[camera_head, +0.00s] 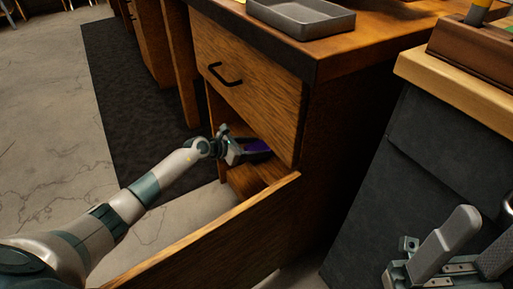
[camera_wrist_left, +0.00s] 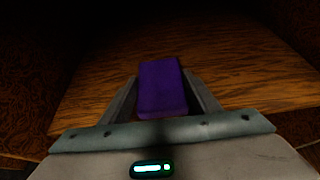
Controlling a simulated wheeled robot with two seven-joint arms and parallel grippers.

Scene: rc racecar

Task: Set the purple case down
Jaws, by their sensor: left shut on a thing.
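The purple case (camera_head: 257,146) is a small block inside the open lower part of the wooden desk. It also shows in the left wrist view (camera_wrist_left: 162,88), over a dark wooden surface. My left gripper (camera_head: 243,151) reaches into that opening and is shut on the case, with one finger on each side. I cannot tell whether the case touches the wood beneath it. My right gripper (camera_head: 462,250) is at the lower right of the head view, far from the case, its fingers apart and nothing seen between them.
A closed drawer (camera_head: 245,85) with a black handle is above the opening. A pulled-out wooden panel (camera_head: 215,245) stands in front of it, below my left arm. A grey tray (camera_head: 300,16) rests on the desktop. A dark-sided bench (camera_head: 405,150) stands at the right.

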